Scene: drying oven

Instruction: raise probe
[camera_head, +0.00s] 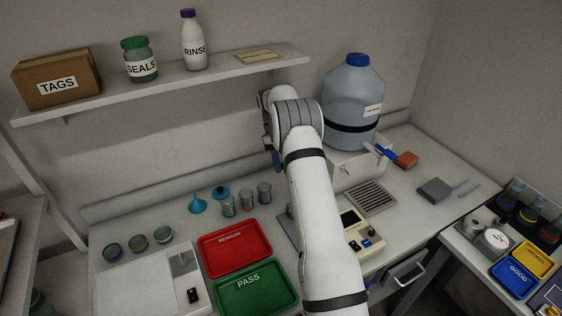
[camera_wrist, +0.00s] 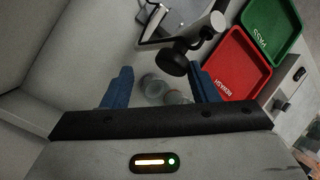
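My gripper (camera_wrist: 160,72) has two blue fingers spread apart with nothing seen clamped between them. In the head view only a bit of blue finger shows below my wrist (camera_head: 277,160). In the wrist view a round black knob-like part (camera_wrist: 174,62) on a black arm lies just beyond the fingertips, nearer the right one; I cannot tell whether it touches. It seems to belong to a stand by the meter (camera_head: 360,234). The stand's grey base (camera_head: 288,228) shows partly beside my arm. The probe itself cannot be made out clearly; my arm hides that area in the head view.
A red REWASH tray (camera_head: 235,247) and green PASS tray (camera_head: 257,291) lie left of my arm. A large bottle (camera_head: 353,100) stands at the back right. A shelf (camera_head: 165,86) runs above the bench.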

